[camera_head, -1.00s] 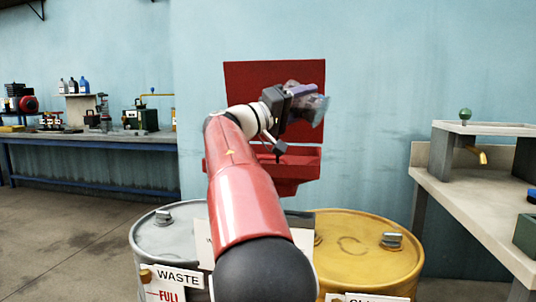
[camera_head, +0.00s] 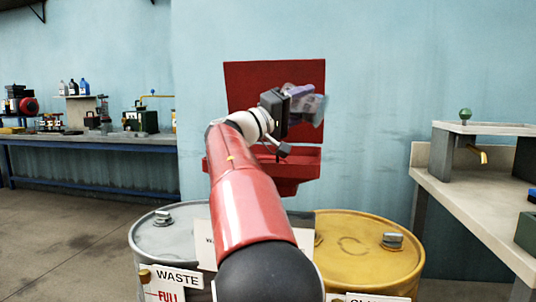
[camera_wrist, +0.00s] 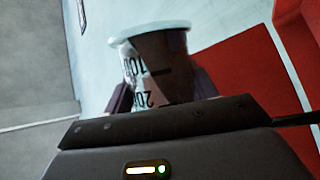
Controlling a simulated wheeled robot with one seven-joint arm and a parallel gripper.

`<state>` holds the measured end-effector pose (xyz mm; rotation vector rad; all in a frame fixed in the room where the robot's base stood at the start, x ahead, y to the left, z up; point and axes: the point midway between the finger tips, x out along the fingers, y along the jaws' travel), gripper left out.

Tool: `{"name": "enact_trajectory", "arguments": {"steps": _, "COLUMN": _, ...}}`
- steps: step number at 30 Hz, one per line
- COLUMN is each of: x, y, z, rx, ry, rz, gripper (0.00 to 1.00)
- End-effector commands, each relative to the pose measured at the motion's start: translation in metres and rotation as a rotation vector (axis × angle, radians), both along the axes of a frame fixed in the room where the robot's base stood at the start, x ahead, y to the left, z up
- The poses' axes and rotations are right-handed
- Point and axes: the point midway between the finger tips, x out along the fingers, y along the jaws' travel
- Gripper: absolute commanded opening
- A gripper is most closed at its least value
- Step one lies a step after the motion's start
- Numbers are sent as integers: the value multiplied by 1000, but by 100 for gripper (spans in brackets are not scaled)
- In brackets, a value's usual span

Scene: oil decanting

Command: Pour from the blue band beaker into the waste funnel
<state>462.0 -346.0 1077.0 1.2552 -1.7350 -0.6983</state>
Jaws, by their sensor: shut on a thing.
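My gripper (camera_head: 302,100) is shut on a clear beaker (camera_head: 315,110), held up in front of the red panel on the wall. In the wrist view the beaker (camera_wrist: 158,62) has a pale rim and dark measuring marks, and it sits between my fingers (camera_wrist: 160,92). The beaker looks tilted in the head view; its contents and any blue band cannot be made out. A grey drum (camera_head: 150,238) labelled WASTE stands below, partly behind my arm. I cannot make out a funnel on it; my arm hides part of the drum top.
A yellow drum (camera_head: 355,250) stands right of the grey one. A red wall-mounted tray (camera_head: 300,163) with an upright back panel (camera_head: 245,85) is behind my gripper. A bench with a tap (camera_head: 480,154) is at right. A workbench (camera_head: 90,142) stands far left.

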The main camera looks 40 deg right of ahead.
Motion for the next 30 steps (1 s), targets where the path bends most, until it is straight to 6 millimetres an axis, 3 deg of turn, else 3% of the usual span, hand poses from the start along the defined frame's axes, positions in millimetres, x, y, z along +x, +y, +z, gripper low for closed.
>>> {"name": "enact_trajectory", "arguments": {"steps": 30, "x": 14, "y": 6, "z": 7, "rx": -52, "ry": 111, "rz": 0, "gripper": 29}}
